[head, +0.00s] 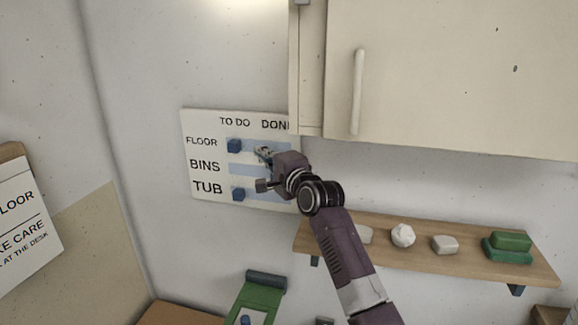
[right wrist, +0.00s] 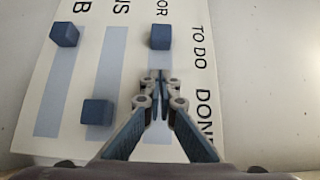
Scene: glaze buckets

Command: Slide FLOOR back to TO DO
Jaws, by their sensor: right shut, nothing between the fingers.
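The white chore board (head: 213,119) hangs on the wall with rows FLOOR, BINS and TUB and columns TO DO and DONE. The blue FLOOR block (head: 234,146) sits at the TO DO end of its track; it also shows in the right wrist view (right wrist: 160,37). My right gripper (head: 263,151) is shut and empty over the FLOOR track, on the DONE side of the block and apart from it. In the right wrist view its fingertips (right wrist: 160,78) are together. My left gripper is not in view.
The TUB block (head: 238,194) is at the TO DO end. The BINS block (right wrist: 97,112) is toward DONE, hidden by my arm in the head view. A cabinet (head: 430,80) overlaps the board's right edge. A wooden shelf (head: 468,258) with soaps is below right.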

